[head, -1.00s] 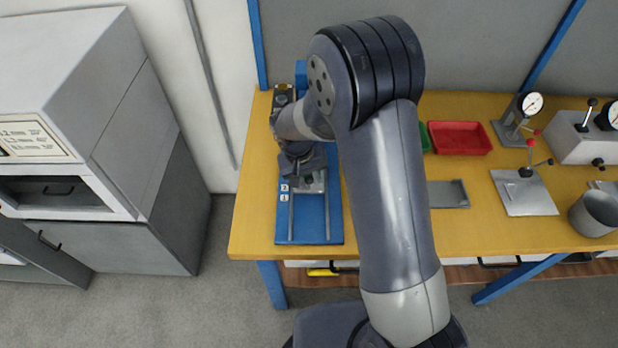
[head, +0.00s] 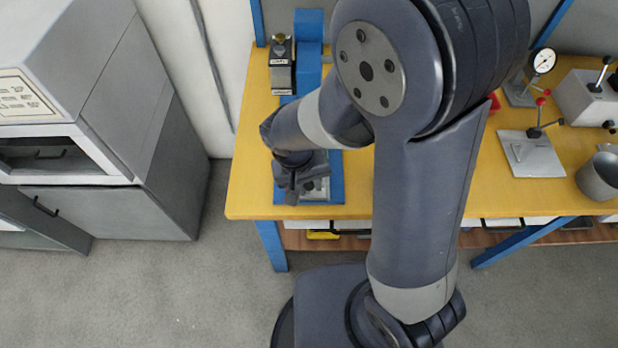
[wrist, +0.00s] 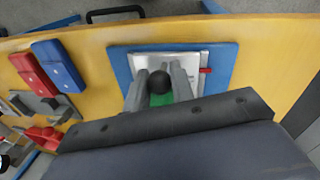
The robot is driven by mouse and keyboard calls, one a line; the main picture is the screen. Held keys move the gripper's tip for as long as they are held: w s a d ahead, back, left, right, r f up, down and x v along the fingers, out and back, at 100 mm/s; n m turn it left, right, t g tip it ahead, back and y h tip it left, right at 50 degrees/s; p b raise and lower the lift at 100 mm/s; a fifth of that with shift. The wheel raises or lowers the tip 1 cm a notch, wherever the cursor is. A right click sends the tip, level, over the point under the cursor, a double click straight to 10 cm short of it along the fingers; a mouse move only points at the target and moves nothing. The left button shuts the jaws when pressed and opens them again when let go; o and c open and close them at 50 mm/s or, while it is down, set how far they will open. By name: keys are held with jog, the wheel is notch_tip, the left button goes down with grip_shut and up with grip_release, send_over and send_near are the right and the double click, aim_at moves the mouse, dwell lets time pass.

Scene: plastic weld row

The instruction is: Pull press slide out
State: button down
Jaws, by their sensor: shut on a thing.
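The press slide (head: 319,190) is a silver plate near the front end of the press's blue base (head: 337,170). In the wrist view the silver slide plate (wrist: 198,60) lies on the blue base (wrist: 226,64). A black round knob (wrist: 159,82) stands up from the slide. My gripper (head: 300,190) is over the slide; in the wrist view its two fingers (wrist: 159,78) are shut on the knob, one on each side. A patch of green shows between the fingers. My arm hides the middle of the base in the head view.
The yellow table (head: 245,185) ends just in front of the base. A black-and-silver unit (head: 281,65) stands at the back left. Right of my arm are a dial gauge (head: 541,62), a lever clamp plate (head: 531,155) and a grey cup (head: 600,178). A grey cabinet (head: 110,110) stands left.

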jog(key=shift+s, duration=0.15)
jog(key=c, duration=1.5)
grip_release()
jog(key=shift+s, duration=0.15)
jog(key=shift+c, duration=0.2)
notch_tip(320, 180, up, 11)
jog(key=a, duration=0.2)
jog(key=shift+s+f, duration=0.15)
jog(key=shift+f, duration=0.15)
jog(key=f, duration=0.3)
jog(key=d+f, duration=0.1)
jog(key=f, duration=0.3)
jog(key=d+f, duration=0.1)
jog(key=f, duration=0.2)
jog(key=shift+w+f, duration=0.25)
jog(key=shift+f, duration=0.05)
jog(key=shift+w+r, duration=0.1)
jog(key=shift+w, duration=0.3)
